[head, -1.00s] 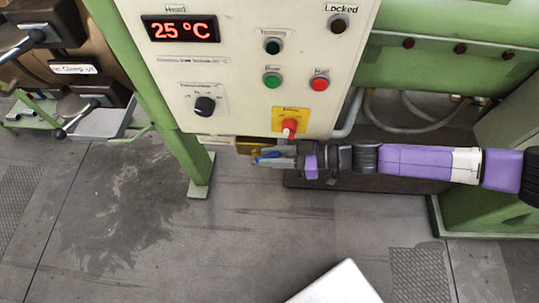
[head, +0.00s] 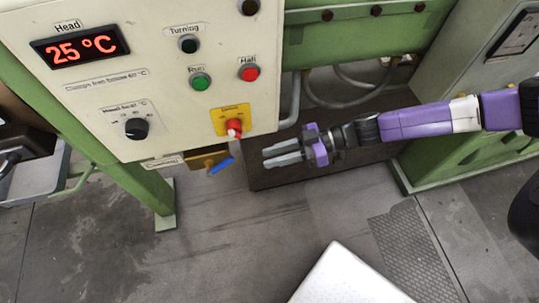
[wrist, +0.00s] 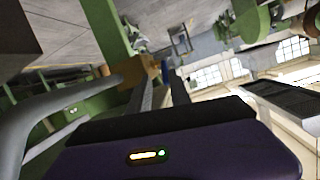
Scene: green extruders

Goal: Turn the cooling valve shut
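The cooling valve has a brass body (head: 203,159) and a blue lever handle (head: 221,165). It sits under the lower edge of the control panel, beside the label plate (head: 163,161). The lever slants, its right end higher in the head view. My gripper (head: 264,157) is to the right of the lever, with a gap between them. Its two grey fingers point at the valve, parallel and apart, with nothing between them. In the wrist view the brass body (wrist: 152,66) and part of the blue lever (wrist: 165,66) show beyond the fingertips (wrist: 160,88).
The cream control panel (head: 170,100) is above, with a red knob on a yellow plate (head: 232,122) near the valve. A green leg (head: 150,195) stands left. A grey pipe (head: 291,105) runs behind. The floor below is clear except for a white surface (head: 345,280) at the bottom.

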